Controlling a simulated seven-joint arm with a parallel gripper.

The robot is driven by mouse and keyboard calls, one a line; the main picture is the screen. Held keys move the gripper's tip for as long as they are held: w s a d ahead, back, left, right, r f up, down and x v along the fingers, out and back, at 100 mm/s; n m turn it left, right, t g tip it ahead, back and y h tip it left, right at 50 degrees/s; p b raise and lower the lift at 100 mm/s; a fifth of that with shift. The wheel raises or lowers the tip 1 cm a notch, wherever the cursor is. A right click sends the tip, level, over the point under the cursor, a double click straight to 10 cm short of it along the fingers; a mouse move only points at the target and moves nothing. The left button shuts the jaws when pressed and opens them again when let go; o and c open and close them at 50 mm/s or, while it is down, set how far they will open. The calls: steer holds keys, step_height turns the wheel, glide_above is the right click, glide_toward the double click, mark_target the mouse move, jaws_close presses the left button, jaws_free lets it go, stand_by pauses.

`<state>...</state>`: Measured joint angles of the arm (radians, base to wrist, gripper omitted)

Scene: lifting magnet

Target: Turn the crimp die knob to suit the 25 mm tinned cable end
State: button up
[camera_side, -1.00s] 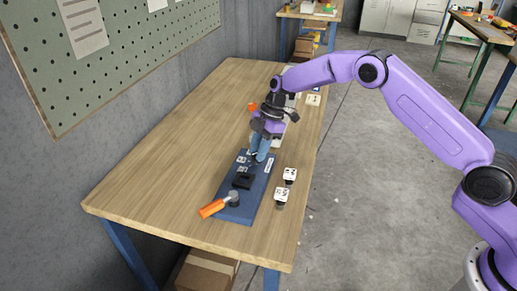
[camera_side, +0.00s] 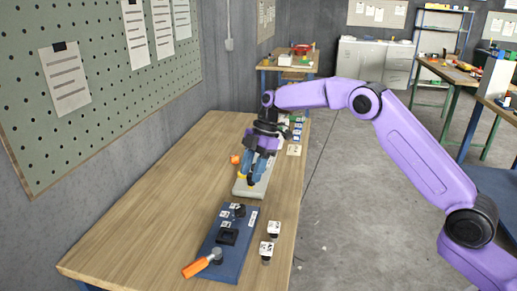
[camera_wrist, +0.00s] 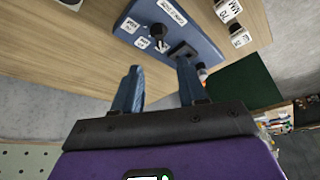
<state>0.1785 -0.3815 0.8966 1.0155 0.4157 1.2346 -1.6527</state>
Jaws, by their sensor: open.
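The blue crimp board (camera_side: 211,262) lies on the wooden bench. Its dark knob (camera_side: 238,210) stands near the far end between small white labels; knob (camera_wrist: 158,32) and labels (camera_wrist: 130,25) also show in the wrist view, too small to read surely. A black die block (camera_side: 228,236) sits in front of the knob, and an orange-handled lever (camera_side: 195,268) is at the near end. Two white-labelled blocks (camera_side: 274,228) (camera_side: 266,248) stand right of the board; which is 25 mm is unreadable. My gripper (camera_side: 250,182) is open and empty, beyond the board, apart from the knob.
A pale grey plate (camera_side: 260,188) lies on the bench below my gripper. An orange item (camera_side: 235,159) is left of it. More small parts (camera_side: 297,130) line the bench's far right. A pegboard wall (camera_side: 100,90) bounds the left. The bench left of the board is clear.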

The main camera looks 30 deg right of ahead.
steer(key=v, duration=0.6)
steer(key=shift+r, duration=0.2)
steer(key=shift+d, duration=0.1)
steer(key=s+a+r+m+h, duration=0.1)
steer(key=s+a+m, duration=0.1)
steer(key=s, duration=1)
steer(key=s+a+r+m+h, duration=0.1)
steer(key=s+a+r+m, duration=0.15)
steer(key=s, duration=0.85)
steer(key=s+d+f, duration=0.2)
steer(key=s+d, duration=0.2)
steer(key=s, duration=0.3)
steer(key=s+d+f+m+h, duration=0.1)
steer(key=s+d, duration=0.3)
steer(key=s, duration=0.4)
steer(key=s+d+f+m+h, duration=0.1)
steer(key=s+d+f, duration=0.1)
steer(key=s+d, duration=0.2)
steer(key=s, duration=0.3)
steer(key=shift+s+f+t, duration=0.35)
steer(key=shift+t, duration=0.05)
